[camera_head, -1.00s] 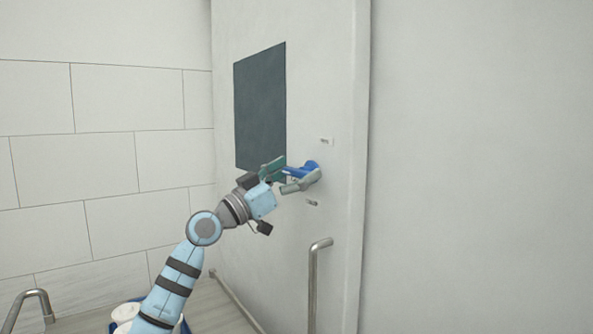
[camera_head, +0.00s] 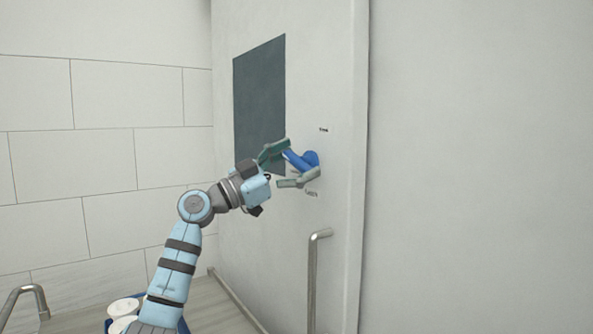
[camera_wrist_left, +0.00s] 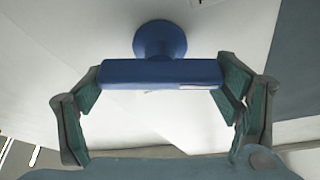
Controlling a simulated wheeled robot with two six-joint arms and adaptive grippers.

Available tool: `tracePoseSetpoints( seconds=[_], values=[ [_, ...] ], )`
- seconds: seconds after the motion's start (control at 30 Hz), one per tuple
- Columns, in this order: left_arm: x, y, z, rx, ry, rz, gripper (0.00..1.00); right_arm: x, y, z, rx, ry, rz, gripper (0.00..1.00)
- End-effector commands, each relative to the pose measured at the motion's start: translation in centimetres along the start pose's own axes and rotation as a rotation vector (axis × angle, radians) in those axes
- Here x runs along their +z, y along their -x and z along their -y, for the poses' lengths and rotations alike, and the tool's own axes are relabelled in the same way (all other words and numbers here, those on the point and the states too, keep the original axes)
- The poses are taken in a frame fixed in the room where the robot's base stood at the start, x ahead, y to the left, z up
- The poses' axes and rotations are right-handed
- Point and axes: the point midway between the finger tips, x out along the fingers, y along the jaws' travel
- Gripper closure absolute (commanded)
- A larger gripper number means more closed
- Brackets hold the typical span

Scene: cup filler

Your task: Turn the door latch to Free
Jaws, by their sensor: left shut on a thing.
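The blue door latch (camera_head: 301,161) sits on the white door (camera_head: 335,70), right of the dark window panel. Its bar reaches left and slightly up from the round base. My left gripper (camera_head: 298,164) is shut on the latch bar, one finger above it and one below in the head view. In the left wrist view the latch bar (camera_wrist_left: 160,74) lies across between the two fingertips, which meet its ends, with the round base (camera_wrist_left: 159,38) behind. Small labels sit above (camera_head: 323,129) and below (camera_head: 312,194) the latch, too small to read. My right gripper is not in view.
A vertical metal pull handle (camera_head: 313,285) stands out from the door below the latch. A dark window panel (camera_head: 259,95) is set in the door. White round items (camera_head: 123,307) sit in a blue container at lower left, near a bent metal rail (camera_head: 38,292).

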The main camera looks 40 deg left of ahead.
Motion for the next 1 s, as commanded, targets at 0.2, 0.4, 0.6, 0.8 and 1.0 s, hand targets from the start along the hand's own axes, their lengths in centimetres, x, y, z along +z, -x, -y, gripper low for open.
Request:
tracePoseSetpoints(
  seconds=[0.2, 0.4, 0.6, 0.8, 1.0],
  values=[
    [-0.1, 0.0, 0.0, 0.077, -0.187, -0.001, 0.45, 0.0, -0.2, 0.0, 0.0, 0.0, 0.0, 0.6],
    [-0.2, -0.1, -0.1, 0.151, -0.362, 0.001, 0.45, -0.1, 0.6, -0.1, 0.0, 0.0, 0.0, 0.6],
    [-0.2, -0.1, -0.2, 0.225, -0.537, 0.001, 0.45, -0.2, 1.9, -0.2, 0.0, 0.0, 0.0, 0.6],
    [-0.2, -0.1, -0.3, 0.299, -0.713, 0.001, 0.45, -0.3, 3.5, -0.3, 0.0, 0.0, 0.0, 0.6],
    [-0.1, -0.1, -0.4, 0.365, -0.874, 0.002, 0.45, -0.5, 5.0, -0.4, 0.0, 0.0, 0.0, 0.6]
  ],
)
